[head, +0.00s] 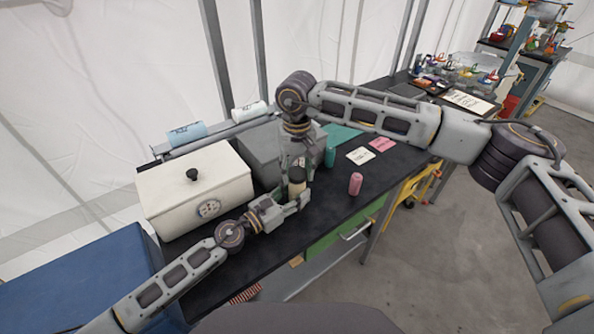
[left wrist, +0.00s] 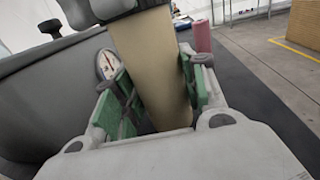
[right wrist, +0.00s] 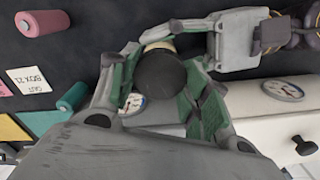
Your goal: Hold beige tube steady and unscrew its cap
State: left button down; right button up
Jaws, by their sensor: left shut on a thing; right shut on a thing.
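The beige tube (head: 296,189) stands roughly upright over the black bench near its front edge; whether its base touches the bench is hidden. My left gripper (head: 292,203) is shut around its body from the side, and the left wrist view shows the tube (left wrist: 152,70) between the green-padded fingers. The dark round cap (right wrist: 160,76) is on top of the tube, seen from above in the right wrist view. My right gripper (right wrist: 157,80) comes down from above and is shut on the cap. In the head view its fingers partly cover the cap.
A white lidded box (head: 195,190) with a knob and dial stands left of the tube, a grey box (head: 262,152) behind. A pink cylinder (head: 356,184) and a teal cylinder (head: 331,157) stand to the right, near paper cards (head: 361,156). Bench between tube and pink cylinder is clear.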

aim_at(297, 173)
jog(key=shift+r, duration=1.05)
jog(key=shift+r, duration=1.9)
pick_arm(q)
jog(key=c, duration=0.7)
grip_release()
jog(key=shift+c, duration=0.2)
jog(key=shift+s+a, duration=0.2)
jog(key=shift+v, duration=5.7)
